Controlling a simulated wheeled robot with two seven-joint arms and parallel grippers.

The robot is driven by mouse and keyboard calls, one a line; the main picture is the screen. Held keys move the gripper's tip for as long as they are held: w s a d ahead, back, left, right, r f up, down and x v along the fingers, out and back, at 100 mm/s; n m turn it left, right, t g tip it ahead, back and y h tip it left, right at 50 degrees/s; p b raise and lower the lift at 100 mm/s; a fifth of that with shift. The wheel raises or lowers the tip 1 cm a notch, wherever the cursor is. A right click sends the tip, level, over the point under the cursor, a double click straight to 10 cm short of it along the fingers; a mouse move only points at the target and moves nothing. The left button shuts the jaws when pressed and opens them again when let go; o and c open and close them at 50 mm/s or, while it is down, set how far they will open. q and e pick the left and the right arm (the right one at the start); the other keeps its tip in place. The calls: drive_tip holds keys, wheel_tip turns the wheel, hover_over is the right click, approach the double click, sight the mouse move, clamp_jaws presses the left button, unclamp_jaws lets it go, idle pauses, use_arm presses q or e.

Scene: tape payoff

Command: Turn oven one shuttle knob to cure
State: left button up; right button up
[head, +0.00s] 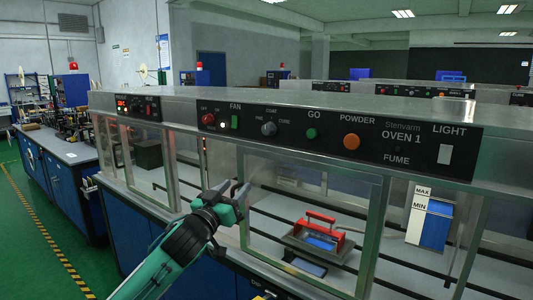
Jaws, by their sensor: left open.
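The shuttle knob (269,128) is a small grey round knob on the black oven one control panel (385,145). It sits among labels that seem to read PRE at left, COAT above and CURE at right. The way it points is too small to tell. My left gripper (233,187) is open and empty. In the picture it is below and left of the knob, in front of the oven's glass front, apart from the knob. My right gripper is not in view.
Beside the knob are a green fan switch (235,122), a green GO button (311,134) and an orange powder button (351,141). A red-handled tray (319,232) stands inside the oven behind glass. A second panel (138,106) is at left.

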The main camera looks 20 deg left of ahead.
use_arm(q)
drive_tip(key=m+t+h, duration=0.1)
drive_tip(key=h, duration=0.1)
approach(266, 132)
drive_tip(key=v, duration=0.5)
drive_tip(key=p+x, duration=0.3)
drive_tip(key=x, duration=0.9)
drive_tip(key=shift+w+r, duration=0.15)
drive_tip(key=shift+w, duration=0.15)
drive_tip(key=shift+w+d+r+p, duration=0.2)
drive_tip(key=shift+w+p, duration=0.15)
drive_tip(key=shift+w, duration=0.25)
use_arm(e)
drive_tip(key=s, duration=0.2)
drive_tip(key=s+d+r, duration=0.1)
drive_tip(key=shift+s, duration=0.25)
use_arm(q)
drive_tip(key=shift+c, duration=0.3)
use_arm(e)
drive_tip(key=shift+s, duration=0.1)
